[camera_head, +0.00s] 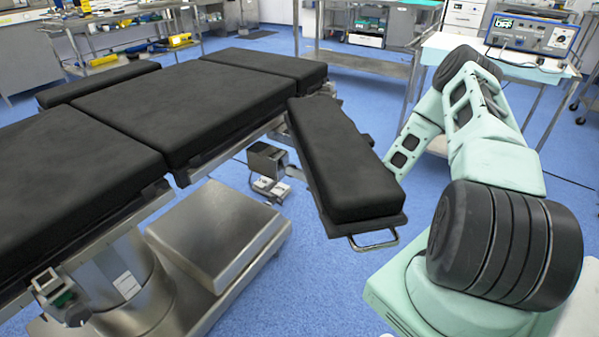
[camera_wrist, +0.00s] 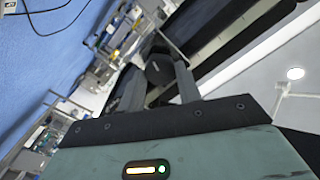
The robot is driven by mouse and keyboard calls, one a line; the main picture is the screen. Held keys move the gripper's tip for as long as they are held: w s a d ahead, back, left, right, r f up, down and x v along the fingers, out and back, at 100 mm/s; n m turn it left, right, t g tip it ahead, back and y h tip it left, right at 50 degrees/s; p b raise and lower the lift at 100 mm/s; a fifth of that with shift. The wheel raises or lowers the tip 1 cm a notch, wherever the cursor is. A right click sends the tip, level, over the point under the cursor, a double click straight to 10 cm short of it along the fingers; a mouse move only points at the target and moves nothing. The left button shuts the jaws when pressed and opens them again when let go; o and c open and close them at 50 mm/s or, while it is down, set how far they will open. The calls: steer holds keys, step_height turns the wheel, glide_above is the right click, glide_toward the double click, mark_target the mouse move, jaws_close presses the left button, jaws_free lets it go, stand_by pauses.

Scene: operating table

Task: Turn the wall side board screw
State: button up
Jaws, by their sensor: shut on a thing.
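The side board (camera_head: 340,160) is a long black padded board. It juts out from the operating table (camera_head: 190,100) at a slant and has a metal loop at its near end. In the wrist view, my gripper (camera_wrist: 156,68) has its two dark fingers closed on a small dark rounded knob (camera_wrist: 160,70), which appears to be the board screw. The knob sits close under a dark padded edge. In the head view the gripper and the screw are hidden behind the side board; only my arm shows to its right.
A white cart (camera_head: 500,66) with a blue-fronted device (camera_head: 532,32) stands behind my arm. A metal box (camera_head: 267,158) hangs beside the table, and the steel table base (camera_head: 215,235) is below. Blue floor is open between the table and the back benches.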

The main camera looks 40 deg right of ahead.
stand_by(0.4)
steer(key=o, duration=1)
steer(key=p+v, duration=0.1)
steer(key=v, duration=1.6)
steer(key=shift+s, duration=0.25)
steer(key=shift+d, duration=0.15)
